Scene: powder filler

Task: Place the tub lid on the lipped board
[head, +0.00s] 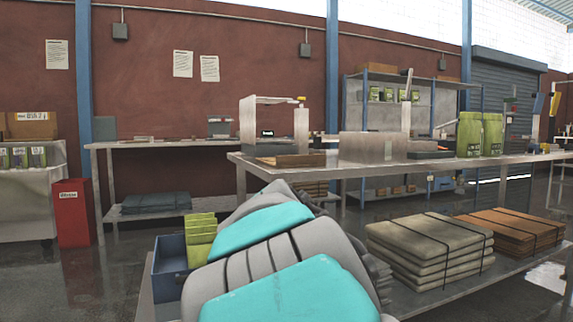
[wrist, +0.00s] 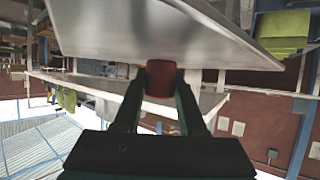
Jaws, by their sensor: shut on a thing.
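In the wrist view, my gripper (wrist: 161,72) is shut on a small dark red thing (wrist: 161,82), which I take to be the tub lid. It sits between the two dark fingertips, near the edge of a pale metal surface (wrist: 150,30); I cannot tell whether it touches that surface. In the head view, my gripper and the lid are hidden by my arm. A brown, flat board (head: 288,160), which looks like the lipped board, lies near the left front of the steel table (head: 345,169), beneath a metal frame.
On the same table, a grey panel (head: 369,147) stands near the middle and green pouches (head: 480,134) stand to the right. Stacked grey sacks (head: 430,248) and brown sacks (head: 512,230) lie on the lower shelf. A blue bin (head: 169,268) holds green packets.

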